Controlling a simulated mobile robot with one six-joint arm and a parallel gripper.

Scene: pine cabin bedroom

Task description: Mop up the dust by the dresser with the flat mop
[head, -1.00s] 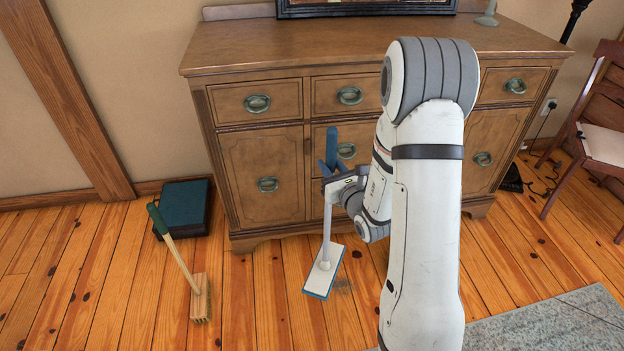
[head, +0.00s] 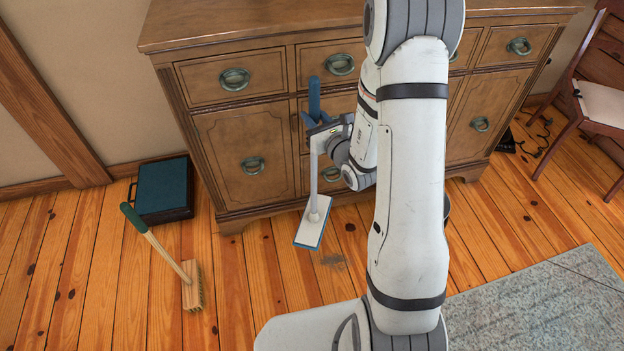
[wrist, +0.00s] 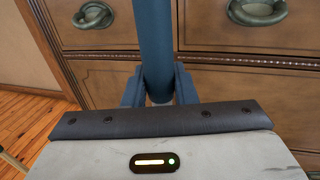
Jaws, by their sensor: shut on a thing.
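The flat mop has a blue grip, a pale pole and a white head (head: 312,225) with a blue edge. My gripper (head: 318,130) is shut on the mop's blue handle, in front of the dresser (head: 230,130). The handle (wrist: 156,45) rises between the fingers in the wrist view. The mop head is low over the floor by the dresser's front; whether it touches the boards I cannot tell. A faint grey dust patch (head: 332,260) lies on the floor just in front and right of the head. My arm may hide some floor to its right.
A green-handled wooden brush (head: 192,285) stands tilted at left. A dark green case (head: 163,188) lies by the wall. A grey rug (head: 540,310) is at lower right, and a wooden chair (head: 580,110) at far right. Boards between brush and mop are clear.

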